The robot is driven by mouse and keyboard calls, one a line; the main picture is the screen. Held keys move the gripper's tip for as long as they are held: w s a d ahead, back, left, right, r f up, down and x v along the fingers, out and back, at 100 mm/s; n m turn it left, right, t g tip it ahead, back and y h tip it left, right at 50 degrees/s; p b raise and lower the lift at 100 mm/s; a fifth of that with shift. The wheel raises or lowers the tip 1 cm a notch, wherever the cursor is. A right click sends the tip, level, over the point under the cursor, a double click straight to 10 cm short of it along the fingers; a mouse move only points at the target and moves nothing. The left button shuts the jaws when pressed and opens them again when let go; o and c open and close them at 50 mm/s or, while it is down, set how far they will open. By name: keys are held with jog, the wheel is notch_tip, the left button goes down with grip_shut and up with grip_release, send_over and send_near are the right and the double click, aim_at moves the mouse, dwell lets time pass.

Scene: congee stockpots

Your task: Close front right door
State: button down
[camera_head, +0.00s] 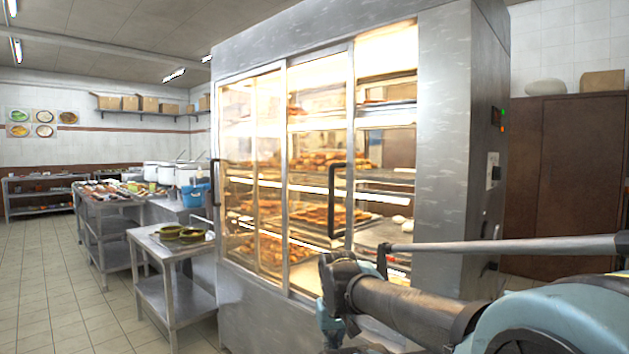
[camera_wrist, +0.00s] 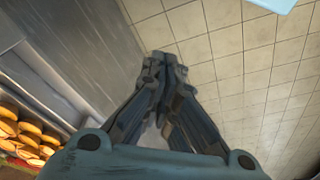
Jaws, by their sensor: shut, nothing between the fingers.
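The front right door (camera_head: 318,110) is a framed glass panel on the steel display cabinet (camera_head: 447,130). It stands partly slid to the left, overlapping the left door (camera_head: 240,125). An open gap at its right bares the shelves. Its dark vertical handle (camera_head: 336,200) is near its right edge. My gripper (camera_head: 330,325) is low in front of the cabinet, below the handle and apart from it. In the wrist view my gripper (camera_wrist: 165,72) is shut and empty, its fingertips together over the tiled floor. The door handle is not visible in the wrist view.
Trays of pastries (camera_head: 320,215) fill the cabinet shelves; pastries also show in the wrist view (camera_wrist: 22,130). A low steel table (camera_head: 160,245) with green bowls stands left of the cabinet. A brown cupboard (camera_head: 565,170) stands behind at right. Tiled floor at left is clear.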

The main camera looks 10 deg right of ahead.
jog(key=shift+w+d, duration=0.15)
jog(key=w+a+r+n+g+h, duration=0.1)
jog(key=w+r+n, duration=0.2)
jog(key=w+r, duration=1.1)
jog(key=w+r+n+g, duration=0.25)
jog(key=w+r, duration=0.65)
jog(key=r, duration=1.1)
jog(key=w+a+r+n+g+h, duration=0.1)
jog(key=w+r+n, duration=0.3)
jog(key=w+r, duration=1)
jog(key=s+d+f, duration=0.4)
jog(key=s+f, duration=0.2)
jog(key=s, duration=0.1)
jog(key=shift+s+d+f, duration=0.25)
jog(key=shift+d+f, duration=0.05)
jog(key=shift+f, duration=0.05)
